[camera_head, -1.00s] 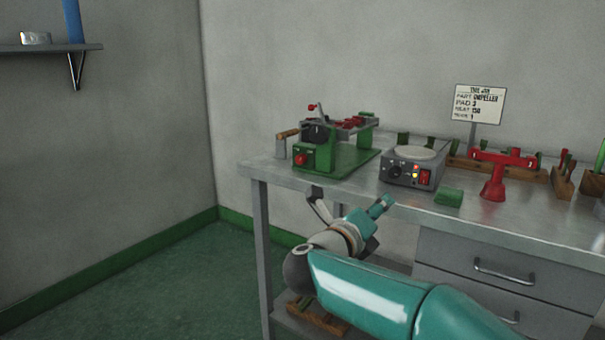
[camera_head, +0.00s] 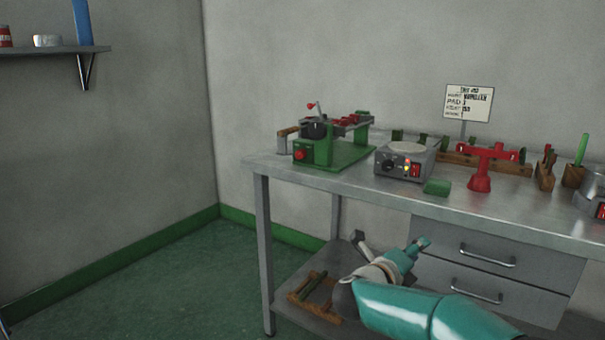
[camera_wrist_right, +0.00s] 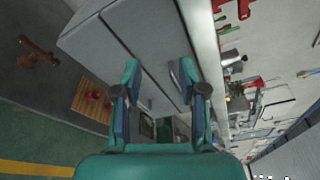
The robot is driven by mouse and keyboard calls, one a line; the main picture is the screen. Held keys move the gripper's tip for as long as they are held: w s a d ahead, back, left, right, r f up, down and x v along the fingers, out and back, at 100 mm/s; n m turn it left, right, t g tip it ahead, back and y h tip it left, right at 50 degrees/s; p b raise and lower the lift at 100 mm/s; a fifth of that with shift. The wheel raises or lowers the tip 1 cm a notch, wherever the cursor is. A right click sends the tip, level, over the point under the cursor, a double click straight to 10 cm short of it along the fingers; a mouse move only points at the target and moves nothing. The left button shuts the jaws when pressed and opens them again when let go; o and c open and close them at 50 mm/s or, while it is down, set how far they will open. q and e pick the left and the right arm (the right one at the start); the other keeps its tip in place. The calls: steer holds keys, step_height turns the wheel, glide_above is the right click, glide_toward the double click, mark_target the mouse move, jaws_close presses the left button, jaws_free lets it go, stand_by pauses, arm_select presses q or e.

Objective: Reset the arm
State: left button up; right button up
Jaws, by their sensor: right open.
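My right gripper (camera_head: 391,242) is open and empty in the head view. It is low in front of the workbench, below the tabletop edge, with the drawer fronts beside it. My teal right arm comes in from the bottom right. In the right wrist view the two fingers of this gripper (camera_wrist_right: 159,72) are spread apart with nothing between them, and the grey drawer cabinet (camera_wrist_right: 140,40) shows beyond them. My left gripper is in neither view.
The workbench (camera_head: 272,168) carries a green machine (camera_head: 345,155), a grey hot plate (camera_head: 405,163), a green block (camera_head: 437,188) and a red stand (camera_head: 480,184). A wooden rack (camera_head: 303,296) lies on its lower shelf. Green floor (camera_head: 170,290) is free at left.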

steer(key=s+d+f+n+y, duration=0.1)
steer(key=d+f+n, duration=0.15)
steer(key=f, duration=0.55)
steer(key=d+f+n+y, duration=0.2)
steer(key=f+n, duration=0.2)
steer(key=f, duration=0.5)
steer(key=s+a+f+n+g+y, duration=0.1)
steer(key=s+a+f+n+y, duration=0.2)
steer(key=s+f, duration=0.4)
steer(key=s+a+f+n+g+y, duration=0.15)
steer(key=s+f+n, duration=0.3)
steer(key=f, duration=0.45)
steer(key=s+a+f+n+g+y, duration=0.2)
steer(key=s+f+n+y, duration=0.25)
steer(key=f, duration=0.35)
steer(key=s+a+f+n+g+y, duration=0.25)
steer(key=s+a+n, duration=0.3)
steer(key=s, duration=0.55)
steer(key=s+a+f+n+g+y, duration=0.15)
steer(key=s+a+n+g, duration=0.35)
steer(key=s, duration=0.5)
step_height(320, 180, up, 32)
steer(key=t+p, duration=0.1)
steer(key=p, duration=3)
steer(key=shift+n, duration=0.4)
